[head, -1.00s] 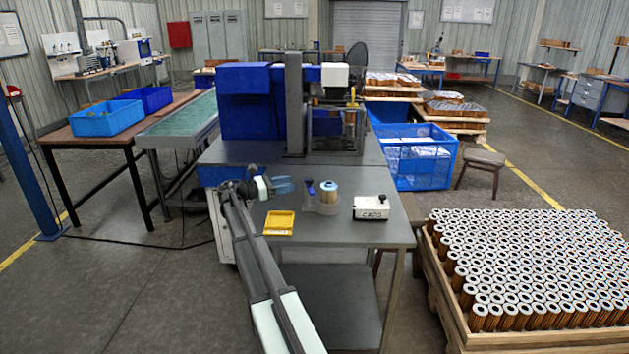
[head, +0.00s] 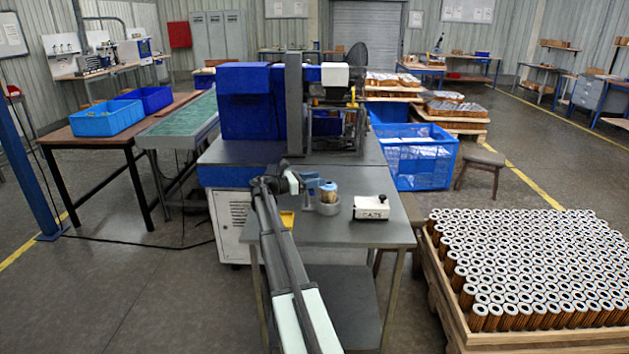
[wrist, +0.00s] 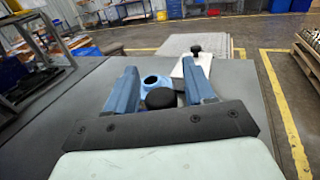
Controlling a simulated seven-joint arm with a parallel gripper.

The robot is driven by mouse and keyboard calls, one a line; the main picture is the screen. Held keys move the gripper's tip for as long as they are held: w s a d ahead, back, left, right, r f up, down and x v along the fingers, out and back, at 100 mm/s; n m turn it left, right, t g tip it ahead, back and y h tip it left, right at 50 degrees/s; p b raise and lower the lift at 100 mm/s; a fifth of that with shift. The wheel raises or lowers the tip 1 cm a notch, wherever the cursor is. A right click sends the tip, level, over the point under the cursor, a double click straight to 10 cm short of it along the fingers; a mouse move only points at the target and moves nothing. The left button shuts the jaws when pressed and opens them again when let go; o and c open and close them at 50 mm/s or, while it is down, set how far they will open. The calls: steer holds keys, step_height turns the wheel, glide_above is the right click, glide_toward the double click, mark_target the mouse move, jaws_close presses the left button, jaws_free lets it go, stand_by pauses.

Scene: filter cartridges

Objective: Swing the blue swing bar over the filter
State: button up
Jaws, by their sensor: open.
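The filter (head: 328,196) stands upright in a grey holder (head: 327,209) on the grey table.
A white box (head: 371,207) with a black knob stands right of the holder. A blue machine (head: 250,100) rises behind the table. The table's front right is clear.

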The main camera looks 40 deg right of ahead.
steer(key=shift+c, duration=0.5)
jaws_close()
